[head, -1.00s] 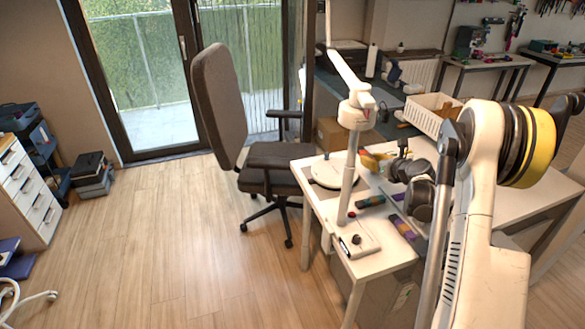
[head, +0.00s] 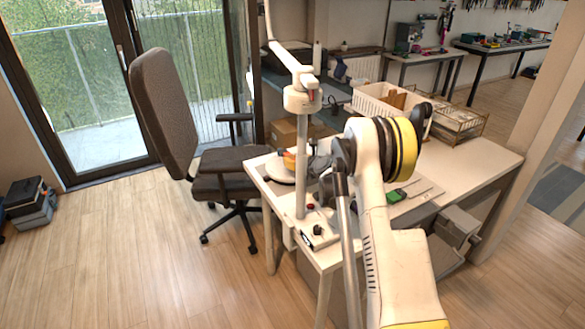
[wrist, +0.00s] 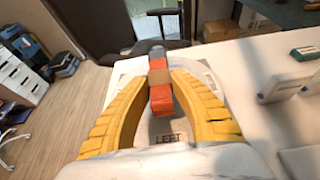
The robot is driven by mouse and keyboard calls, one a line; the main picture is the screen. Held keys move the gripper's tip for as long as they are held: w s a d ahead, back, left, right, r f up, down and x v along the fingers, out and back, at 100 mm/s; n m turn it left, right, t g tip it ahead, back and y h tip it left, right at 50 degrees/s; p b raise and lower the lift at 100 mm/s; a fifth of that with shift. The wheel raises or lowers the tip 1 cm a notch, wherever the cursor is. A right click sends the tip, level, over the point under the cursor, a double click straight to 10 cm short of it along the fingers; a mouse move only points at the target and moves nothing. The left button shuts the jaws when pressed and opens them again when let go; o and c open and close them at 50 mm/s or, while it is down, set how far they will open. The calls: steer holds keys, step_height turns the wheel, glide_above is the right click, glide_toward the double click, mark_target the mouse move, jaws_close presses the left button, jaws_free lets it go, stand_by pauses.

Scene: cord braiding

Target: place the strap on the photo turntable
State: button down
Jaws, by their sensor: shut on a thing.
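The strap (wrist: 160,88) is a short red-orange band with a tan middle and a dark far end. In the wrist view it stands between the yellow fingers of my gripper (wrist: 159,76), which are shut on it. The photo turntable (head: 273,174) is a low white disc at the left end of the white table. In the head view my gripper (head: 289,161) is over the disc. In the wrist view the pale turntable (wrist: 205,77) shows behind and below the strap. Whether the strap touches it I cannot tell.
A white stand post (head: 300,180) rises close beside the turntable. An office chair (head: 215,165) stands just left of the table. A green-and-black item (head: 397,196) lies on the table, and a white basket (head: 385,103) stands at the back.

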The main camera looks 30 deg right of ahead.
step_height(320, 180, down, 2)
steer(key=shift+f, duration=0.1)
steer(key=shift+r, duration=0.2)
steer(key=shift+f+b, duration=0.15)
steer(key=shift+b, duration=0.15)
steer(key=c, duration=1.2)
jaws_free()
steer(key=shift+r, duration=0.2)
steer(key=p+v, duration=0.4)
steer(key=v, duration=0.8)
